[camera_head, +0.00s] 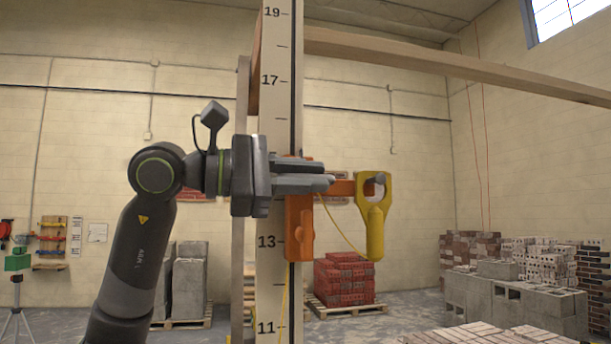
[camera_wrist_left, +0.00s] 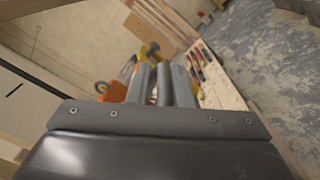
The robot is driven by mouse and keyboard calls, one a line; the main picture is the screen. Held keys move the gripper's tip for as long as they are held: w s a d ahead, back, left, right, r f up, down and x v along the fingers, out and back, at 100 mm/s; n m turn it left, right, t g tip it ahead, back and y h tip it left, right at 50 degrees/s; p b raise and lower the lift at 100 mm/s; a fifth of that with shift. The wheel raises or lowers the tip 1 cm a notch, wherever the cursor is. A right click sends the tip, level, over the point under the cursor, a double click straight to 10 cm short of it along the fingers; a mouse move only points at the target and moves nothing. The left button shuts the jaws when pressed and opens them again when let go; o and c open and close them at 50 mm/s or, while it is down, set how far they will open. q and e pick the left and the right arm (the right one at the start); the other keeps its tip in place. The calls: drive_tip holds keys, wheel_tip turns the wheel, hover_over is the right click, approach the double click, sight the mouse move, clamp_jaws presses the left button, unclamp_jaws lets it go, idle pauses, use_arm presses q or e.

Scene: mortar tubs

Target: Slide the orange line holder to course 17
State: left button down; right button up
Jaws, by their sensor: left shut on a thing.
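The orange line holder (camera_head: 300,230) sits on the upright numbered pole (camera_head: 281,100). Its body spans from a little below mark 13 up to about mark 15, and its orange arm reaches right to a yellow piece (camera_head: 376,220) with a line running from it. My left gripper (camera_head: 328,183) is shut on the line holder at its upper part and covers some of it. In the left wrist view the orange holder (camera_wrist_left: 112,92) shows beside the fingers, which hide the grip itself. Mark 17 (camera_head: 270,81) is above the gripper. My right gripper is in neither view.
A wooden beam (camera_head: 440,62) crosses from the pole's top to the right. Behind stand red bricks (camera_head: 344,280) on a pallet, grey blocks (camera_head: 187,282) and block stacks (camera_head: 515,295). The pole above the gripper looks clear.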

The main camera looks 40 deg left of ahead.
use_arm(q)
wheel_tip(320, 180, up, 13)
drive_tip(key=p, duration=1.2)
drive_tip(key=shift+r+p, duration=0.2)
drive_tip(key=shift+p, duration=0.1)
drive_tip(key=c, duration=1.5)
unclamp_jaws()
drive_tip(key=shift+f, duration=0.1)
drive_tip(key=shift+o, duration=0.2)
drive_tip(key=b+v, duration=0.6)
drive_tip(key=v, duration=1.1)
drive_tip(key=shift+s, duration=0.2)
